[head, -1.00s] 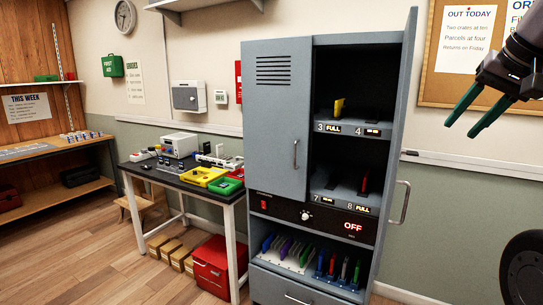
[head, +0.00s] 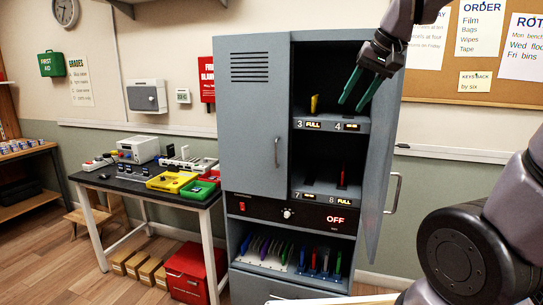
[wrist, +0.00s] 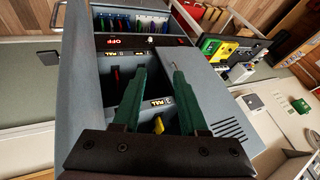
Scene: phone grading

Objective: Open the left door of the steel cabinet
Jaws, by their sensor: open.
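The grey steel cabinet (head: 247,208) stands in the middle of the head view. My gripper (head: 352,104) is open and empty, with green fingers, in front of the upper right compartments. In the wrist view my gripper (wrist: 160,75) points toward the open compartments, and the left door (wrist: 208,95) lies to the right of its fingers.
A black-topped bench (head: 125,182) with yellow and green trays stands left of the cabinet. A red box (head: 190,272) is on the floor beneath it. The cabinet's lower shelf holds several coloured phones (head: 270,250). A cork board (head: 470,75) hangs at right.

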